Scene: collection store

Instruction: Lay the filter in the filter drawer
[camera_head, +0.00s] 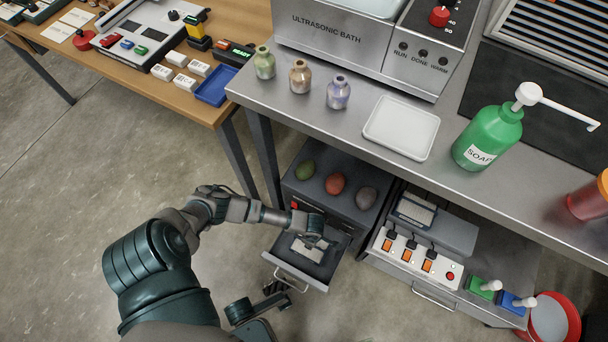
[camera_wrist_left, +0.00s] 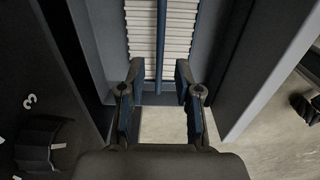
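The filter drawer (camera_head: 322,284) is pulled out of the dark grey cabinet under the bench. The white pleated filter (camera_head: 308,250) lies inside it, partly hidden by my left gripper. In the left wrist view the filter (camera_wrist_left: 176,28) has a blue bar along its middle and sits between the grey drawer walls. My left gripper (camera_head: 316,240) is over the drawer; its two fingers (camera_wrist_left: 160,98) are spread apart with nothing between them, just short of the filter's near end. My right gripper (camera_head: 275,288) seems to be the dark one left of the drawer; its fingers are unclear.
To the right, an open drawer unit (camera_head: 400,266) holds a switch strip (camera_head: 420,257). A white tray (camera_head: 401,127) and a soap bottle (camera_head: 488,138) stand on the steel bench above. Floor at left is clear.

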